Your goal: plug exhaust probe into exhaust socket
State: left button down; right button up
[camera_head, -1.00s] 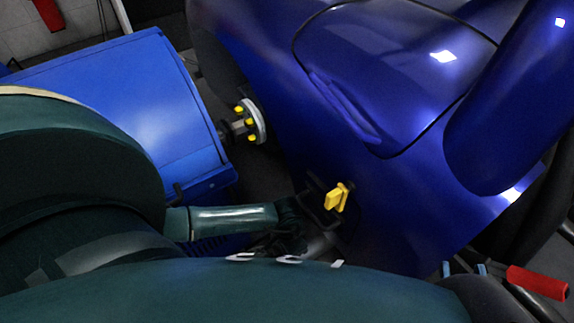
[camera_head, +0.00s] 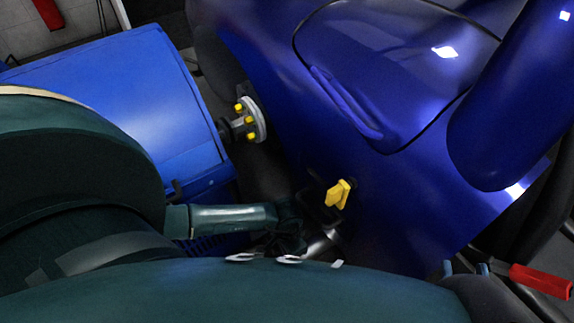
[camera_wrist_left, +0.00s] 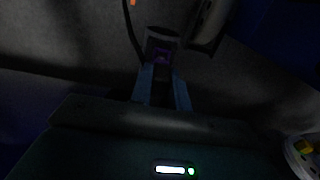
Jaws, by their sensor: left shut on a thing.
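In the left wrist view my left gripper (camera_wrist_left: 163,80) has two blue fingers, shut on a dark block with a purple-tinted face (camera_wrist_left: 161,52). It looks like the exhaust probe, but the picture is too dark to be sure. In the head view the left fingertips are hidden; my teal left arm reaches toward a shiny metal pipe (camera_head: 322,243) below the blue car body. I cannot tell whether this pipe is the exhaust socket. Two blue fingertips of my right gripper (camera_head: 465,268) show at lower right, apart, with nothing seen between them.
A yellow piece (camera_head: 339,194) juts from the blue car (camera_head: 300,125) near the pipe. A wheel hub with yellow nuts (camera_head: 252,120) joins the blue dynamometer box (camera_head: 120,105). A red handle (camera_head: 540,280) is beside my right gripper. A dark cable (camera_wrist_left: 132,30) runs near the held block.

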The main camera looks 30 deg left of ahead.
pick_arm(q)
jog(key=shift+f+b, duration=0.4)
jog(key=shift+f, duration=0.15)
pick_arm(e)
jog(key=shift+f, duration=0.8)
pick_arm(q)
jog(key=c, duration=1.3)
grip_release()
jog(key=shift+o, duration=0.2)
jog(key=shift+f, duration=0.1)
pick_arm(e)
jog(key=shift+f, duration=0.25)
pick_arm(q)
jog(key=shift+w+r+p, duration=0.1)
jog(key=shift+r+p, duration=0.4)
jog(key=shift+r, duration=0.35)
notch_tip(320, 180, up, 12)
jog(key=p, duration=0.4)
pick_arm(e)
jog(key=shift+d+r+m+g+h, duration=0.2)
jog(key=shift+r+g, duration=0.1)
jog(key=shift+r, duration=0.6)
jog(key=shift+d+r+m+g+h, duration=0.1)
jog(key=shift+r+g+h, duration=0.15)
jog(key=shift+r, duration=0.65)
